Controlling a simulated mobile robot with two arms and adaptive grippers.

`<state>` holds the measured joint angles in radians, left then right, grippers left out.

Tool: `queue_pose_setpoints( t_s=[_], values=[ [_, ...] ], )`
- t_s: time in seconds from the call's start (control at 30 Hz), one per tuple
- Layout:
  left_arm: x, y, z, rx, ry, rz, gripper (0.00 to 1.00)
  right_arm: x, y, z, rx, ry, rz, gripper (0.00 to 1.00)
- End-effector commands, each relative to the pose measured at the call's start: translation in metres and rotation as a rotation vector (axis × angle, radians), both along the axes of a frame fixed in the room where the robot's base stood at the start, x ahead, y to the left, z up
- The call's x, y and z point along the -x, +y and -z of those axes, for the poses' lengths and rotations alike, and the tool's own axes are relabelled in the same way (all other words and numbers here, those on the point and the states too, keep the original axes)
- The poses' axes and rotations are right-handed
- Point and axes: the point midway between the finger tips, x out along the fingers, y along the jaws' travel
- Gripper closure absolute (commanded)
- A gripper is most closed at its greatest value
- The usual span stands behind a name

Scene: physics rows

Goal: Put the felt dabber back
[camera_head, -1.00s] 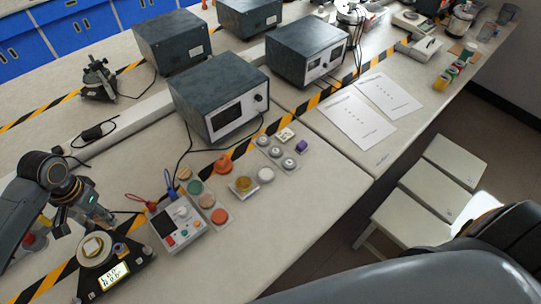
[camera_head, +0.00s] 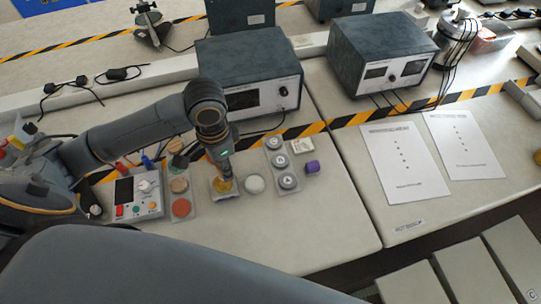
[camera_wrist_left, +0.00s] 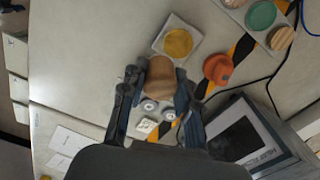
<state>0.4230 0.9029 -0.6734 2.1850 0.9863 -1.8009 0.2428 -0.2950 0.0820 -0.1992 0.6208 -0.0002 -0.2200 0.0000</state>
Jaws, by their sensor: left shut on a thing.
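My left gripper (camera_wrist_left: 161,82) is shut on a tan-brown, rounded block, which I take to be the felt dabber (camera_wrist_left: 160,74), seen between its fingers in the left wrist view. In the head view my left gripper (camera_head: 223,173) points down over a pale square plate (camera_head: 231,194) with a yellow round pad (camera_head: 224,185). In the wrist view the plate (camera_wrist_left: 160,44) and the yellow pad (camera_wrist_left: 179,42) lie just beyond the held dabber. I cannot tell how high it is above the bench. My right gripper is not in view.
A control box (camera_head: 138,197) and plates with coloured discs (camera_head: 181,207) lie left.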

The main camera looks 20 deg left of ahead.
Motion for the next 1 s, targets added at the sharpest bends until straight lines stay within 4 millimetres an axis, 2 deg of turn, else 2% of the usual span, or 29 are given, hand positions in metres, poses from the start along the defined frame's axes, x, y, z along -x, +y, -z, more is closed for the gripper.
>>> queue_pose_setpoints(
  t_s=[0.33,0.5,0.7,0.87,1.0],
  values=[
    [-0.082,-0.004,0.033,0.002,0.000,-0.004,0.99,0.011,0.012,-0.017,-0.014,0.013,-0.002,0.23],
    [-0.109,-0.005,0.067,0.001,0.003,-0.002,0.99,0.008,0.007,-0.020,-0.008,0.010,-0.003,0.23],
    [-0.126,-0.005,0.088,0.001,0.001,-0.001,0.99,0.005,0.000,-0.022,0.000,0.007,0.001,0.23],
    [-0.133,-0.005,0.099,-0.001,0.002,0.000,0.99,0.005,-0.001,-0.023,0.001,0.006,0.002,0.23],
    [-0.131,-0.005,0.119,0.000,0.003,0.000,0.99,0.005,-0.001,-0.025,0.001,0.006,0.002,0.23]
  ],
)
